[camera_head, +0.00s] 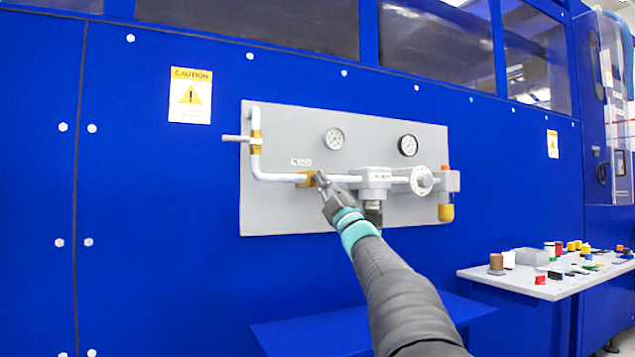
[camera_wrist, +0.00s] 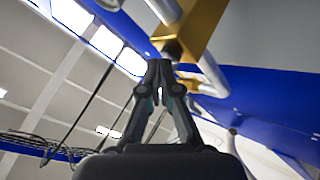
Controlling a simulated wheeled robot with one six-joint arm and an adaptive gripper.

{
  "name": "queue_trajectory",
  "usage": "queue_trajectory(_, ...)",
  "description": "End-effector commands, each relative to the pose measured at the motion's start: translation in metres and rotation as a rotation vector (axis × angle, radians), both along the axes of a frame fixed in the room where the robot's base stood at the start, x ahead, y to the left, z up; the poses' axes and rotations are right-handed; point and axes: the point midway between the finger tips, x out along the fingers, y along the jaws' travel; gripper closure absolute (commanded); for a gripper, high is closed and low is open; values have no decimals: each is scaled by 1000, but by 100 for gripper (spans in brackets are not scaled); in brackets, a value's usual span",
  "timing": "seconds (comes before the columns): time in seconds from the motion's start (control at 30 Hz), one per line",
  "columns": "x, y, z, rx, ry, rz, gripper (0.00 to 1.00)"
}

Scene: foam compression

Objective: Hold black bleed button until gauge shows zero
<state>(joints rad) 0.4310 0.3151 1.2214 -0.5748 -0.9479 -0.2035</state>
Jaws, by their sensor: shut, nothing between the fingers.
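My gripper (camera_head: 322,180) is shut and empty, its fingertips at the brass block (camera_head: 305,180) on the lower pipe of the grey panel. In the wrist view the closed fingertips (camera_wrist: 160,66) are just below the larger brass block (camera_wrist: 196,28). A small dark round part, which looks like the black bleed button (camera_wrist: 172,49), sticks out of that block right by the fingertips. I cannot tell whether they touch it. In the head view the button is not distinguishable. Two round gauges, the left one (camera_head: 334,138) and the black-rimmed right one (camera_head: 408,145), are too small to read.
The grey panel (camera_head: 285,222) is mounted on a blue machine wall (camera_head: 160,280). A regulator (camera_head: 376,177), a round dial (camera_head: 421,180) and a yellow-bottomed unit (camera_head: 446,212) sit right of my gripper. A white table (camera_head: 520,285) with small parts stands at lower right.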

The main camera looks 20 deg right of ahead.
Motion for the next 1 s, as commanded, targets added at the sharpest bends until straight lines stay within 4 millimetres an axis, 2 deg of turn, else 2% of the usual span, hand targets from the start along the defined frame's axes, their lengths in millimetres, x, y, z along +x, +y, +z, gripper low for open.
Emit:
queue_trajectory(0.2,-11,0,-1,0,-2,-1,100)
queue_trajectory(0.57,-13,0,0,-1,-3,0,100)
queue_trajectory(1.0,-50,-2,-2,-1,-2,-1,100)
